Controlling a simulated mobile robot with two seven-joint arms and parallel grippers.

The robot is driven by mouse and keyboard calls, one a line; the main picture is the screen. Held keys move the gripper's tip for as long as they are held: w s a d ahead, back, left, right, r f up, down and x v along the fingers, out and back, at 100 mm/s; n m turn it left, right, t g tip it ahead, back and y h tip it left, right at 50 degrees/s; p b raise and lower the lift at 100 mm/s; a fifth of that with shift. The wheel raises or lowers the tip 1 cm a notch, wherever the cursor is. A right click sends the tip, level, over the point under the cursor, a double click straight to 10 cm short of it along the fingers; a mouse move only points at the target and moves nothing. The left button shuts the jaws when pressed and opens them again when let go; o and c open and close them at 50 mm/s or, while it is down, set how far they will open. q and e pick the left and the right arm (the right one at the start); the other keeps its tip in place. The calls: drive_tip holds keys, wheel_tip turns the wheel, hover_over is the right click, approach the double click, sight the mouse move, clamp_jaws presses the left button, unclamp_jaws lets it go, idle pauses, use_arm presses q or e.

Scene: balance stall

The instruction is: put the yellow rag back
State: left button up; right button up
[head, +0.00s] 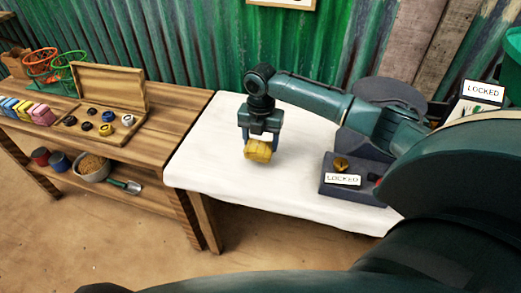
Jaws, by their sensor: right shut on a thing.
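The yellow rag (257,151) is a crumpled bundle in the jaws of my right gripper (259,140). The gripper points down and is shut on the rag over the white-covered table (220,165). I cannot tell whether the rag touches the cloth. My right arm reaches in from the right side of the view. My left gripper is not in view.
A dark grey device (352,188) with a "LOCKED" label (343,180) stands on the table's right part. A wooden bench (165,100) at left holds an open wooden case (112,88), wire baskets and coloured blocks. A trowel (125,186) lies on its shelf.

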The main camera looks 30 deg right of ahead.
sight(261, 149)
drive_tip(key=shift+f, duration=1.7)
drive_tip(key=shift+f, duration=0.1)
drive_tip(key=o, duration=1)
drive_tip(key=shift+o, duration=0.2)
